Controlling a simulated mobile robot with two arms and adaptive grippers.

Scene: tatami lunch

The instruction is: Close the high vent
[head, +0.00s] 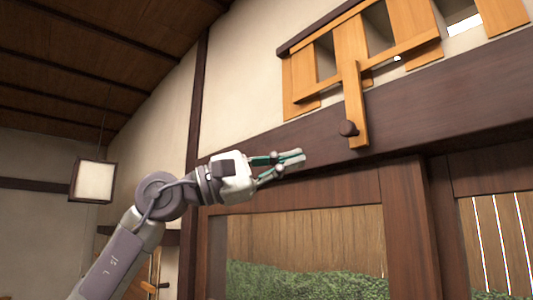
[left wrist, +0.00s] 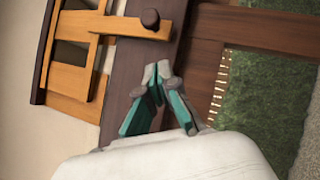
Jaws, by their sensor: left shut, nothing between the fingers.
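The high vent (head: 351,50) is a light wood slatted panel high on the wall in the head view, with dark gaps showing between its slats. A wooden handle bar (head: 356,105) hangs down from it and ends in a dark round knob (head: 348,128). The vent (left wrist: 70,80) and the knob (left wrist: 150,18) also show in the left wrist view. My left gripper (head: 299,158) is shut and empty, left of and a little below the knob, apart from it. In the left wrist view its fingertips (left wrist: 158,72) meet in front of the dark beam. My right gripper is not in view.
A dark wooden beam (head: 440,95) runs across the wall under the vent. Below it are framed windows (head: 305,240) showing a fence and hedge. A square lamp (head: 93,181) hangs at the left. The wall left of the vent is bare.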

